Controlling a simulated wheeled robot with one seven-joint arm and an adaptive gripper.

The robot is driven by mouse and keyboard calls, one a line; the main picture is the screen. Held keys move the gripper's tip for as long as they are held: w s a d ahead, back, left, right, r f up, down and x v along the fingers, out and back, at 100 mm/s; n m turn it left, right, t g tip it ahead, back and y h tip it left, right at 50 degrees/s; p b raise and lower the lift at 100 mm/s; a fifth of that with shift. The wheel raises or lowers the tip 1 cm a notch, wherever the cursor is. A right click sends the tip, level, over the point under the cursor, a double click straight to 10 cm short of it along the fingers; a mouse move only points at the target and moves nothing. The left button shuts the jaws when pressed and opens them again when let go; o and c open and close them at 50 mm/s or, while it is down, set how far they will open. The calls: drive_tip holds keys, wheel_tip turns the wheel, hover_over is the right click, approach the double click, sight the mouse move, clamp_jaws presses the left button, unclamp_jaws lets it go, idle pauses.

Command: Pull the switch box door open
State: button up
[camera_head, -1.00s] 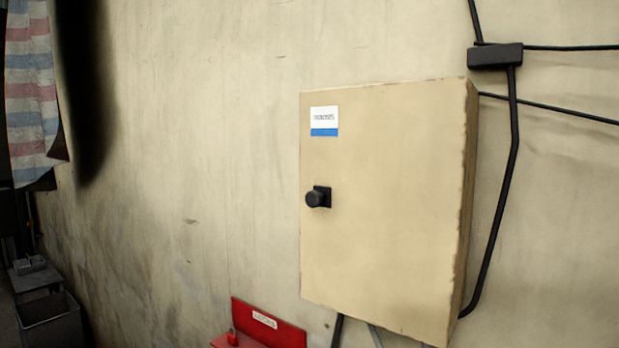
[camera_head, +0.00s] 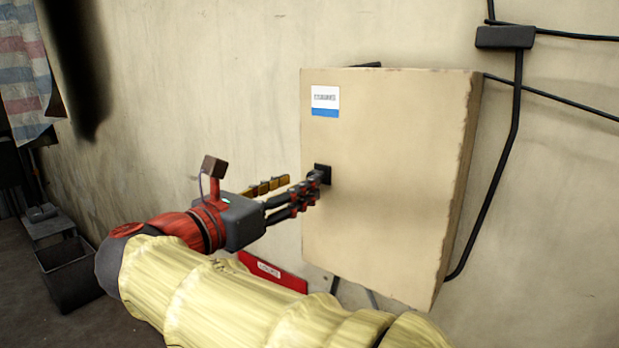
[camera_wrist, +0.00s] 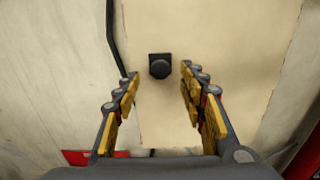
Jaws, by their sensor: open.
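The switch box (camera_head: 395,180) is a beige metal box on the wall, and its door is shut in the head view. A white and blue label (camera_head: 325,101) is at the door's upper left. The black knob (camera_wrist: 160,67) is on a square plate near the door's left edge. In the head view my gripper (camera_head: 300,190) reaches in from the left and hides most of the knob. In the wrist view my gripper (camera_wrist: 158,84) is open and empty, and the knob shows between and just ahead of its fingertips. I cannot tell whether any finger touches it.
A red box (camera_head: 275,272) is low on the wall below the switch box. Black cables (camera_head: 515,130) run along the wall at the right. A dark bin (camera_head: 68,275) and a striped cloth (camera_head: 22,70) are at the left.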

drive_tip(key=x, duration=0.5)
drive_tip(key=c, duration=0.3)
drive_tip(key=c, duration=0.8)
idle(0.3)
